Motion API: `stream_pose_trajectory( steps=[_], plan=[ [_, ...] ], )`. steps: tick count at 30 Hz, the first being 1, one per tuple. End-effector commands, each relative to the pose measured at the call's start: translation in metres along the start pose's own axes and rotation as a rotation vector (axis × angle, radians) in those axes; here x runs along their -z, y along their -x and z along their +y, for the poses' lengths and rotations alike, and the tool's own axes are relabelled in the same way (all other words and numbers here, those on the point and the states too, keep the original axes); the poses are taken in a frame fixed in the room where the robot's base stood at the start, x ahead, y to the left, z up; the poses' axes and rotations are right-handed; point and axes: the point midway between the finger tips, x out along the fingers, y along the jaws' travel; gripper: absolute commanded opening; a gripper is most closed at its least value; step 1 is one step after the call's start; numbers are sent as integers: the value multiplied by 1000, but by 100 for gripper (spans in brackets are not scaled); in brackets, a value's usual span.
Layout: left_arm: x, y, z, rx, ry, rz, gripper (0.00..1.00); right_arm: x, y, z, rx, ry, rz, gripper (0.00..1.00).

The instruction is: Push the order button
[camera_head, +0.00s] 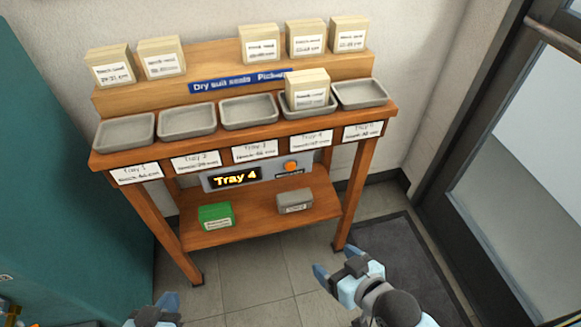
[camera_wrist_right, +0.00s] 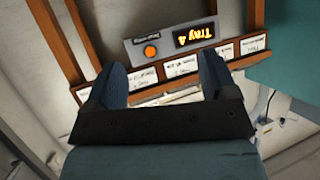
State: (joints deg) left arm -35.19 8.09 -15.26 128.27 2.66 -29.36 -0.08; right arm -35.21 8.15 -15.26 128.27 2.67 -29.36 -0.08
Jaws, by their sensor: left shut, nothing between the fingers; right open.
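The order button is an orange button (camera_head: 291,166) on a grey panel (camera_head: 262,176) under the front edge of the wooden bench. The panel's display (camera_head: 236,179) reads "Tray 4". The orange button also shows in the right wrist view (camera_wrist_right: 151,51), upside down, beyond my right gripper. My right gripper (camera_head: 336,275) is open and empty, in front of the bench at lower right, apart from the button. My left gripper (camera_head: 168,306) shows only partly at the bottom edge; it is shut and empty.
The bench top (camera_head: 95,158) carries several grey trays; a box (camera_head: 307,90) stands in the fourth. More boxes stand on the raised back shelf. A green box (camera_head: 215,216) and a grey box (camera_head: 295,201) are on the lower shelf. The floor in front is clear.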

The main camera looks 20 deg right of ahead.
Motion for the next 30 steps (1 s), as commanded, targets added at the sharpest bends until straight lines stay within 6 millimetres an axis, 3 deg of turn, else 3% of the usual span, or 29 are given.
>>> stream_pose_trajectory(
  steps=[7,17,30],
  plan=[
    [0,0,0,0,0,0,0,0,0,0,0,0,0,78],
    [0,0,0,0,0,0,0,0,0,0,0,0,0,3],
    [0,0,0,0,-1,0,0,0,0,0,0,0,0,0]
  ],
)
